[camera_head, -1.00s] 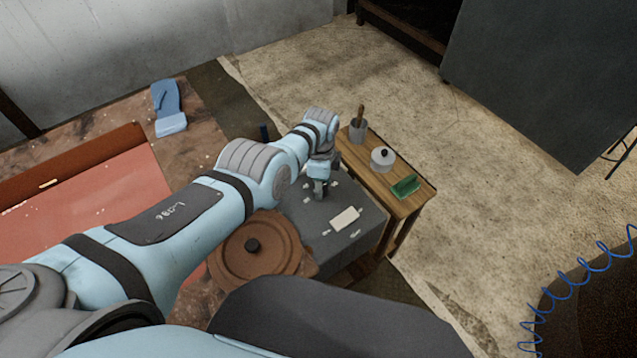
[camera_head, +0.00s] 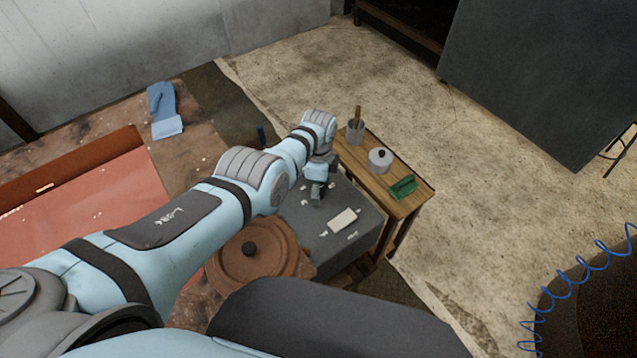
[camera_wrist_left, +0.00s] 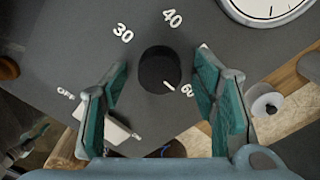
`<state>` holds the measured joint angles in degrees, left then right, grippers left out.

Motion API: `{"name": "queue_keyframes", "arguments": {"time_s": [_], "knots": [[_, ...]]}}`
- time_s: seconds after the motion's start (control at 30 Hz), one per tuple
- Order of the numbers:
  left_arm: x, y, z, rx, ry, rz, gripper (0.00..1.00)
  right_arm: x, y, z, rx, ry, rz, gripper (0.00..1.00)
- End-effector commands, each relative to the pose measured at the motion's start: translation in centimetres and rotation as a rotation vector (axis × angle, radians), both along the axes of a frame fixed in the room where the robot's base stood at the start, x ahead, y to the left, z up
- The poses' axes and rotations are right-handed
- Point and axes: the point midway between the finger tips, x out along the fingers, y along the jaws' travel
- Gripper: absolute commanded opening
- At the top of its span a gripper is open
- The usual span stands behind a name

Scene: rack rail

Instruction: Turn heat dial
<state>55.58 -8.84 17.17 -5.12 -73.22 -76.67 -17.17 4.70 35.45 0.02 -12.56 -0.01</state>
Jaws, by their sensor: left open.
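The heat dial (camera_wrist_left: 159,69) is a round black knob with a white pointer mark, on a dark grey panel (camera_wrist_left: 70,45). In the left wrist view its pointer is toward the 60 (camera_wrist_left: 187,90); 30, 40 and OFF are also printed around it. My left gripper (camera_wrist_left: 160,85) is open, with one teal-padded finger on each side of the dial and a visible gap to it. In the head view the left gripper (camera_head: 317,194) is over the grey box (camera_head: 350,250), and the dial is hidden there. My right gripper is not in view.
A white-faced gauge (camera_wrist_left: 268,8) is near the dial. A white plate (camera_head: 342,221) lies on the box. A wooden bench (camera_head: 420,192) with a cup (camera_head: 355,132), lidded pot (camera_head: 380,160) and green item (camera_head: 403,186) stands beside it. A brown round lid (camera_head: 225,262) is nearer me.

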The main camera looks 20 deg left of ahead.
Motion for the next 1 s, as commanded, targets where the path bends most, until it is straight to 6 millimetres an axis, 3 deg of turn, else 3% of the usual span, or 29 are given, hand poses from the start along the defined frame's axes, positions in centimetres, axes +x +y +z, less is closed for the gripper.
{"name": "queue_keyframes", "arguments": {"time_s": [0.27, 0.5, 0.6, 0.73, 1.0], "knots": [[0.3, -0.1, 2.4, -0.001, -0.005, -0.001, 0.54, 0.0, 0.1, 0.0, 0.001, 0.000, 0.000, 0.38], [0.2, -0.1, 9.1, 0.000, -0.003, 0.000, 0.54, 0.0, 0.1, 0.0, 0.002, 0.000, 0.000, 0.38], [0.2, -0.1, 10.9, 0.001, 0.000, -0.001, 0.54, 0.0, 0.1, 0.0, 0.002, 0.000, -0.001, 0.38], [0.1, -0.1, 11.9, 0.001, 0.002, -0.001, 0.54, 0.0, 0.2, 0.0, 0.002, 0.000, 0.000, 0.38], [0.2, -0.1, 11.9, 0.001, 0.002, 0.000, 0.54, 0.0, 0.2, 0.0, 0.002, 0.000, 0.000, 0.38]]}}
